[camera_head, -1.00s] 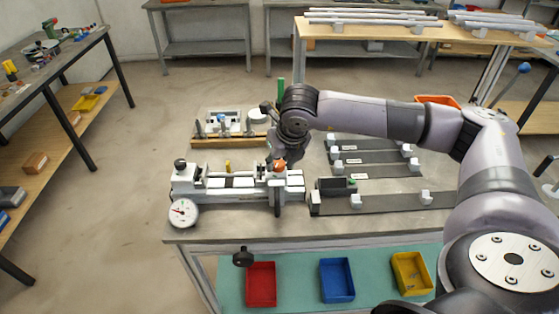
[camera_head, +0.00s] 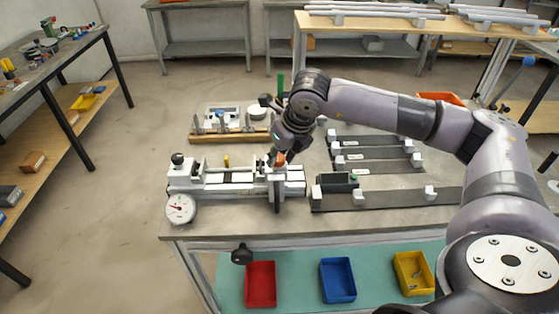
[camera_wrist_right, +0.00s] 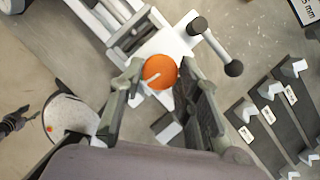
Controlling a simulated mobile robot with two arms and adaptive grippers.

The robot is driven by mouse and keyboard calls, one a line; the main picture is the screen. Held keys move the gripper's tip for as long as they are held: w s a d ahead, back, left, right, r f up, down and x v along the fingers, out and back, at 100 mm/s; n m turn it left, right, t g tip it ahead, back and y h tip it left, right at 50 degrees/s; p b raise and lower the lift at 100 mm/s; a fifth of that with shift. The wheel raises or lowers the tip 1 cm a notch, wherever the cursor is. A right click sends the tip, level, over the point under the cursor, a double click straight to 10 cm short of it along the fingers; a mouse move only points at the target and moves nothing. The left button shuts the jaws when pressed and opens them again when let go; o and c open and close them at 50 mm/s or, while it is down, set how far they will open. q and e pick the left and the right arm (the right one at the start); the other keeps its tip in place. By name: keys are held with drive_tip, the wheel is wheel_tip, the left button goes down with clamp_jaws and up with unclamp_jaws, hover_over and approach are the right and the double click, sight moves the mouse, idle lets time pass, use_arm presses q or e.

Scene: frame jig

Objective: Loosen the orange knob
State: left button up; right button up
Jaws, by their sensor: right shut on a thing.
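The orange knob (camera_head: 280,159) sits on top of the right end of the white frame jig (camera_head: 208,186). In the right wrist view the orange knob (camera_wrist_right: 160,72) shows as a round cap with a pale line on it. My right gripper (camera_head: 279,157) reaches down to it from above, tilted. In the right wrist view the two dark fingers of my right gripper (camera_wrist_right: 163,85) stand on either side of the knob and are shut on it. A black-ended lever (camera_wrist_right: 217,46) sticks out beside the knob. My left gripper does not show.
A dial gauge (camera_head: 181,209) is at the jig's left front. A wooden rack (camera_head: 228,137) with upright pins stands behind it. Dark strips with white blocks (camera_head: 390,199) lie to the right. Red (camera_head: 260,285), blue (camera_head: 338,281) and yellow (camera_head: 413,275) bins are below.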

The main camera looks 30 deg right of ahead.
drive_tip(key=shift+d+f+n+y+b, duration=0.2)
drive_tip(key=shift+n+y+b, duration=0.1)
drive_tip(key=shift+n+b, duration=0.55)
drive_tip(key=shift+w+r+n+y+b, duration=0.1)
drive_tip(key=shift+n+y+b, duration=0.35)
drive_tip(key=shift+n, duration=0.6)
drive_tip(key=n+g+y+b, duration=0.1)
drive_tip(key=n, duration=0.2)
drive_tip(key=shift+d+r+n, duration=0.1)
drive_tip(key=shift+n, duration=0.2)
drive_tip(key=n, duration=0.1)
drive_tip(key=n+g+y, duration=0.1)
drive_tip(key=n, duration=0.3)
drive_tip(key=shift+w+d+r+g, duration=0.1)
drive_tip(key=shift+w+g, duration=0.15)
drive_tip(key=shift+g, duration=0.05)
drive_tip(key=n+g, duration=0.1)
drive_tip(key=n, duration=0.2)
drive_tip(key=n+g, duration=0.1)
drive_tip(key=n, duration=0.2)
drive_tip(key=shift+w+y, duration=0.2)
drive_tip(key=shift+y, duration=0.05)
drive_tip(key=shift+n, duration=0.3)
drive_tip(key=o, duration=1.1)
drive_tip(key=shift+o, duration=0.2)
